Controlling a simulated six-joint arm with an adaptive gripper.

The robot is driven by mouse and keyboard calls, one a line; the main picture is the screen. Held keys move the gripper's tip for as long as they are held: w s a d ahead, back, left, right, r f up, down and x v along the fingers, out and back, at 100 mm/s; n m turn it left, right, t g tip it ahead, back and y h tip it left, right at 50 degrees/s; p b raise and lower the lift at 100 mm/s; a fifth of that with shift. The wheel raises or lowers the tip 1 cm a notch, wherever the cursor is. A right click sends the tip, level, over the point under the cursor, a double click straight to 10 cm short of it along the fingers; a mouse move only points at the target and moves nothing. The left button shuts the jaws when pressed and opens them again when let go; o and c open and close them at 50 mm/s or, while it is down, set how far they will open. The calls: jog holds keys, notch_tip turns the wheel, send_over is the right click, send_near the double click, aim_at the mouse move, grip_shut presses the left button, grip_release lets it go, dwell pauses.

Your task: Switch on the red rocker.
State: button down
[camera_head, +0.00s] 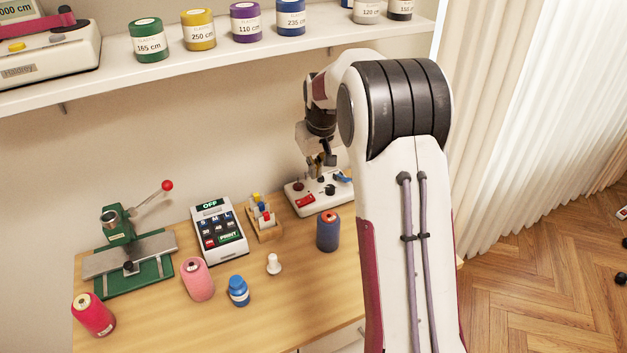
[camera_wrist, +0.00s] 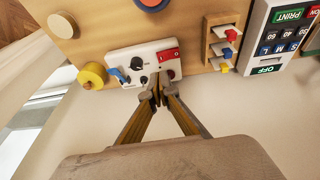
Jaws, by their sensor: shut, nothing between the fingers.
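The red rocker (camera_head: 305,200) sits on the front left of a white control box (camera_head: 290,198) at the back right of the table. In the wrist view, the rocker (camera_wrist: 168,55) is at the upper right of the box (camera_wrist: 118,56). Its on or off position is too small to tell. My gripper (camera_head: 320,174) is over the back part of the box in the head view. In the wrist view, my gripper (camera_wrist: 157,96) has its fingertips together and empty, apart from the rocker. Whether the tips touch the box is unclear.
The box also carries dark knobs (camera_wrist: 136,63) and a blue lever (camera_wrist: 117,75). A blue spool (camera_head: 328,231) stands just in front of it. A block with coloured sliders (camera_head: 263,222) and a keypad device reading OFF (camera_head: 221,232) stand to the left.

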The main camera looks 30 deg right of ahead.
aim_at(312, 196)
jog(key=shift+x, duration=4.9)
jog(key=shift+s, duration=0.1)
jog(key=shift+d+f, duration=0.3)
jog(key=shift+f, duration=0.2)
jog(key=shift+a+r, duration=0.15)
jog(key=shift+a, duration=0.1)
jog(key=shift+a+r, duration=0.2)
jog(key=shift+a, duration=0.2)
jog(key=shift+a, duration=0.1)
jog(key=shift+r, duration=0.15)
notch_tip(312, 196, up, 9)
jog(key=s+d, duration=0.2)
jog(key=shift+s+d, duration=0.2)
jog(key=shift+s, duration=0.2)
